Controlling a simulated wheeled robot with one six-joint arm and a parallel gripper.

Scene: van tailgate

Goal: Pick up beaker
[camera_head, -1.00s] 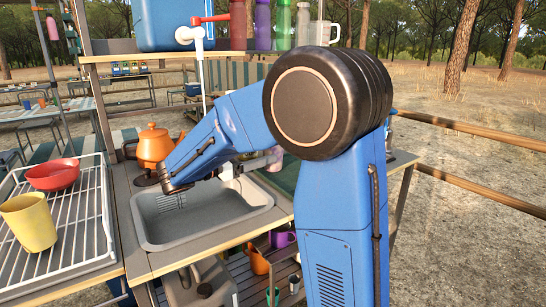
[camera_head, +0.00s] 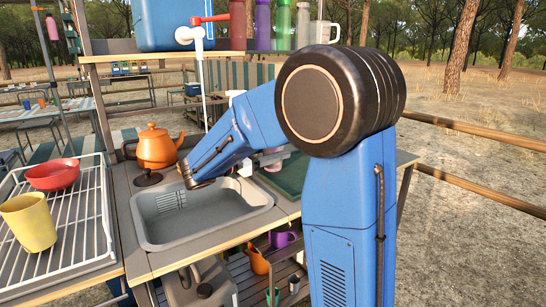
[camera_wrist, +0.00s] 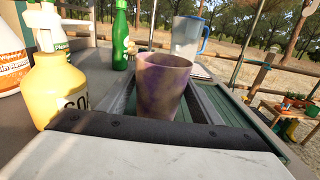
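The beaker (camera_wrist: 162,88), a mottled purple-brown cup, stands upright in the middle of the wrist view. My gripper (camera_wrist: 160,82) has one dark finger on each side of it. The fingers look apart, with the beaker between them, and I see no clear contact. The beaker's lower part is hidden behind the dark edge of my gripper. In the head view my blue arm reaches over the sink (camera_head: 150,236) and hides most of my gripper. A small pale pinkish shape shows behind the arm there; I cannot tell what it is.
A yellow soap bottle (camera_wrist: 60,92) stands close on the left in the wrist view. A green bottle (camera_wrist: 120,38) and a clear jug with blue handle (camera_wrist: 187,38) stand behind. An orange kettle (camera_head: 156,148) is beside the sink; a rack (camera_head: 75,240) holds a yellow cup (camera_head: 29,222).

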